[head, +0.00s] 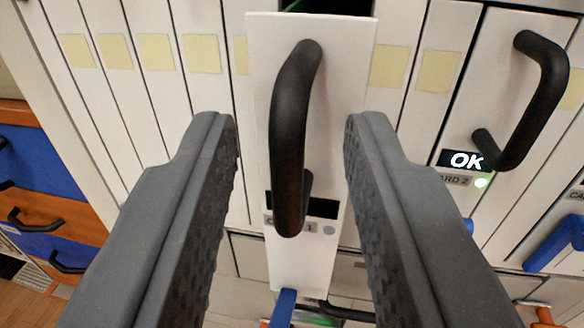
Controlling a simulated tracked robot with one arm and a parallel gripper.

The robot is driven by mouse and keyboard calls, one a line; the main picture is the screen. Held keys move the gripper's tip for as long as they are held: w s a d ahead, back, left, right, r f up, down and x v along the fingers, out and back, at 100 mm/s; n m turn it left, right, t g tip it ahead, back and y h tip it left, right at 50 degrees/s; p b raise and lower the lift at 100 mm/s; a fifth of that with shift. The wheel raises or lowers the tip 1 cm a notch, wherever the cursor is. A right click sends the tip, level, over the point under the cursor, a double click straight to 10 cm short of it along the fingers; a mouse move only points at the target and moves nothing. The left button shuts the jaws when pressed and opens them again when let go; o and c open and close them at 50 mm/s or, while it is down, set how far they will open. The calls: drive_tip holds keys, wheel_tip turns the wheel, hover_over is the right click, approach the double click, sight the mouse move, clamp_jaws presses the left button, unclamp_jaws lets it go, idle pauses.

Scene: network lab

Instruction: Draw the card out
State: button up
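A white card (330,110) with a black bar handle (290,130) is in the middle of the head view. Its face stands proud of the neighbouring white panels, and a dark gap with a bit of green shows above its top edge. A dark display and a partly hidden label are low on its face. A blue lever (283,308) is at its bottom. My gripper (292,140) is open, with one finger on each side of the handle. I see space between each finger and the handle.
To the right, another card (428,110) has a black handle (545,90), a lit "OK" display (461,160) and a green light. A blue lever (556,243) is at the lower right. White panels with yellow labels fill the left. Blue and orange drawers (55,215) stand at the far left.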

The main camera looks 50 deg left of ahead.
drive_tip(key=b+v, duration=0.3)
drive_tip(key=v, duration=1)
drive_tip(key=shift+s+d, duration=0.25)
drive_tip(key=w+d+m+t+h+b, duration=0.2)
drive_tip(key=d+m+h+b, duration=0.3)
drive_tip(key=m+h, duration=0.5)
drive_tip(key=shift+w+d+r+t+h, duration=0.15)
drive_tip(key=shift+w+d+t+h, duration=0.15)
drive_tip(key=shift+d+t+h, duration=1)
drive_tip(key=shift+g+h, duration=0.4)
drive_tip(key=shift+h, duration=0.2)
